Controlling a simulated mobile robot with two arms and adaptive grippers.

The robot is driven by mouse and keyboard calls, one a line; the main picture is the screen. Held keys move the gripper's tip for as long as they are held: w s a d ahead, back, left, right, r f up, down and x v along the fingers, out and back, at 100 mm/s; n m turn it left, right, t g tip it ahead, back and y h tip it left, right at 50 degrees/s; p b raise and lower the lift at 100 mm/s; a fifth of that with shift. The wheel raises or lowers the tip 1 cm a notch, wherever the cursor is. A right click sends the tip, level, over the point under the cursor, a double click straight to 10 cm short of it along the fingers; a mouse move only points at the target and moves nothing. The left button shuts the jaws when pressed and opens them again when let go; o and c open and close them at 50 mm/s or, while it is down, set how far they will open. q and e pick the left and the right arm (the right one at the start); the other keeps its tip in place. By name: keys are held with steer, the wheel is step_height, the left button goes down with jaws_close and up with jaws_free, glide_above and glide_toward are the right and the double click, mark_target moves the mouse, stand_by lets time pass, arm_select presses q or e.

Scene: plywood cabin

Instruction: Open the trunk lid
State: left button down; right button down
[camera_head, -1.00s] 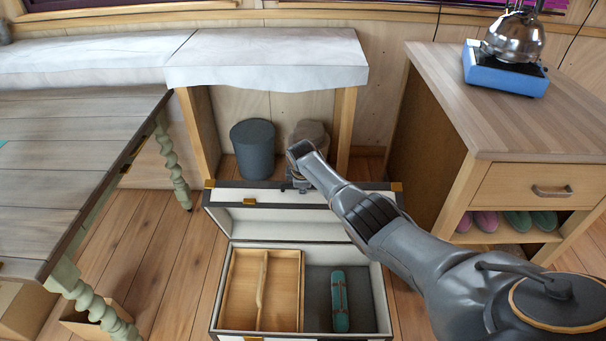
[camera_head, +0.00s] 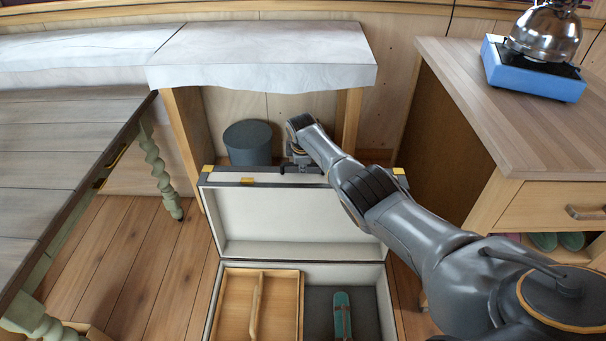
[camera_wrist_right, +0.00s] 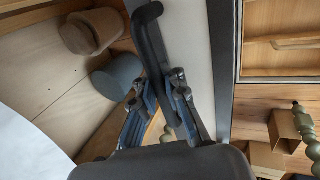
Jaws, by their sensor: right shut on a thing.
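The trunk lid (camera_head: 295,217) stands raised behind the trunk, with its pale lining facing me. The open trunk (camera_head: 208,300) has a wooden divided tray (camera_head: 235,300) on its left side and a teal object with brown straps (camera_head: 342,312) on a dark base at right. My right gripper (camera_head: 289,168) is at the lid's far top edge, shut on it. In the right wrist view its fingers (camera_wrist_right: 160,108) close at a dark handle-like bar (camera_wrist_right: 150,40) beside the lid's dark edge. The exact contact is partly hidden. My left gripper is not in view.
A covered bench (camera_head: 262,55) stands behind the lid, with a dark grey bin (camera_head: 248,142) under it. A wooden cabinet (camera_head: 490,110) with a blue stove is at right. A table (camera_head: 60,160) with turned legs is at left.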

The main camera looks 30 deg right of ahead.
steer(key=shift+w+d+r, duration=0.2)
steer(key=shift+w+d, duration=0.05)
steer(key=shift+w, duration=0.2)
steer(key=shift+w+r, duration=0.1)
steer(key=c, duration=1.5)
jaws_free()
steer(key=shift+o, duration=0.5)
steer(key=shift+s, duration=0.2)
steer(key=v, duration=1.2)
steer(key=shift+a, duration=0.1)
